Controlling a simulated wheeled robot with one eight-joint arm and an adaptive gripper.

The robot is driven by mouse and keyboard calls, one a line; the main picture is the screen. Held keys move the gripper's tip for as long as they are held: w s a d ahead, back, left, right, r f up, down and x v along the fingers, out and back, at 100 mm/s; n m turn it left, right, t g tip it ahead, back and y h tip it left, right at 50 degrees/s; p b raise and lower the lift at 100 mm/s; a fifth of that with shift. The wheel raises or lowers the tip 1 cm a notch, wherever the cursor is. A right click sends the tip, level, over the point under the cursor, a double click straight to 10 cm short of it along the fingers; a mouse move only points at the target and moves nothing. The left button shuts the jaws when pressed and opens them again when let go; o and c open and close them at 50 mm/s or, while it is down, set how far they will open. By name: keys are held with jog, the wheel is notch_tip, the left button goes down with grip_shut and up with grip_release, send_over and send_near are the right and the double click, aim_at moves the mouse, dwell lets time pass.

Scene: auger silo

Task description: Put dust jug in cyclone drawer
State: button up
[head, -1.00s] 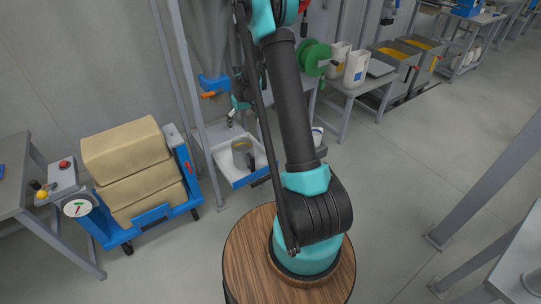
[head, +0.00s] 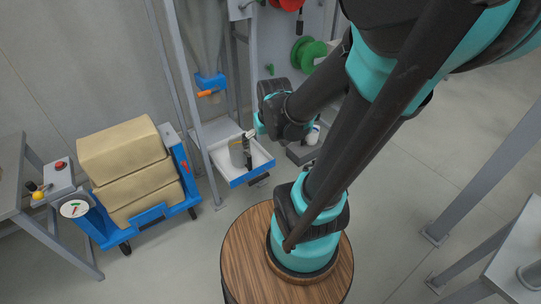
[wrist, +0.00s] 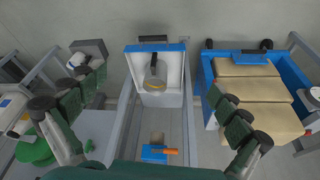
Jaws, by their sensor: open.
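The cyclone drawer (head: 262,165) is pulled out, a white tray with a blue front and dark handle; it also shows in the wrist view (wrist: 176,62). The grey dust jug (head: 236,152) stands upright inside it, and in the wrist view (wrist: 154,72) its round top shows. My gripper (wrist: 157,83) is open and empty, its dark green fingers spread wide to either side of the drawer in the wrist view. They appear clear of the jug. In the head view my wrist is just right of the drawer; the fingers are hard to make out there.
A blue valve with an orange handle (head: 208,93) hangs above, beside grey frame posts. A blue cart with stacked tan sacks (head: 125,160) stands left. A green reel (head: 308,54) is at the back right. Open floor lies in front of the drawer.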

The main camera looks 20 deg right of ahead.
jog(key=s, duration=0.2)
jog(key=s+f, duration=0.1)
jog(key=s, duration=0.1)
jog(key=shift+s+d+f, duration=0.1)
jog(key=shift+s+f, duration=0.05)
jog(key=shift+s, duration=0.2)
dwell(0.7)
